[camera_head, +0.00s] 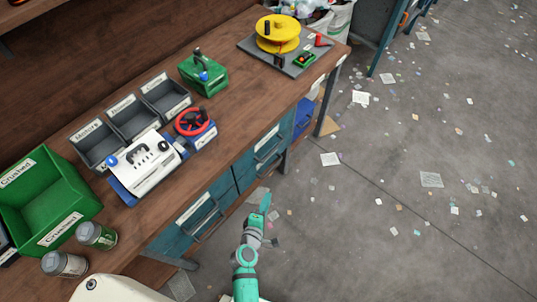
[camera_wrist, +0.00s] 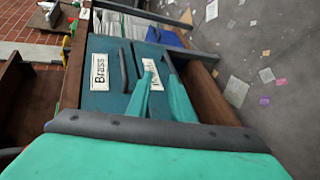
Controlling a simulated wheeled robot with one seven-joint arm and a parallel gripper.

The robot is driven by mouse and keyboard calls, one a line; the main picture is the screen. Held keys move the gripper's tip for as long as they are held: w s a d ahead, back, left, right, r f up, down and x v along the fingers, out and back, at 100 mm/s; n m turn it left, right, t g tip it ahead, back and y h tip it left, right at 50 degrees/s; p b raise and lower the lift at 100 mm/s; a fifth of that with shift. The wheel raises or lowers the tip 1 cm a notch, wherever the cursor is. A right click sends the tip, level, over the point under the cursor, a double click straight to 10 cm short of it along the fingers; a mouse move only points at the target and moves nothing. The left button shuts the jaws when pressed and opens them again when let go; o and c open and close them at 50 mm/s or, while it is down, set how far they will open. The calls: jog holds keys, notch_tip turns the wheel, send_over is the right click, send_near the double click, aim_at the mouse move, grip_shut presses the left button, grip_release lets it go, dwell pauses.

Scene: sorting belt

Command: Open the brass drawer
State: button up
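In the wrist view, the blue drawer front labelled "Brass" (camera_wrist: 99,72) looks shut, with a dark bar handle (camera_wrist: 124,70) beside the label. A second labelled front (camera_wrist: 150,74) lies just to its right, partly hidden by my fingers. My gripper (camera_wrist: 159,68) is open and empty, its two teal fingers apart in front of that second front, right of the Brass handle. In the head view, my gripper (camera_head: 265,202) is out in front of the bench, near the blue drawers. The far drawer front (camera_head: 266,148) has a label too small to read there.
The wooden bench (camera_head: 230,110) carries grey bins (camera_head: 132,118), a green crate (camera_head: 40,205), two jars, a white device and a yellow spool (camera_head: 278,34). Another blue drawer front (camera_head: 197,212) is nearer. The floor to the right is open, with scattered paper scraps.

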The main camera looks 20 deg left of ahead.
aim_at(269, 153)
jog(key=w+a+r+n+t+h, duration=0.1)
jog(key=w+a+r+n, duration=0.15)
jog(key=w, duration=0.25)
jog(key=w+a+r+n+t, duration=0.1)
jog(key=w+a+n, duration=0.1)
jog(key=w+a, duration=0.25)
jog(key=x, duration=1)
jog(key=shift+w+d, duration=0.3)
jog(key=shift+w, duration=0.15)
grip_shut()
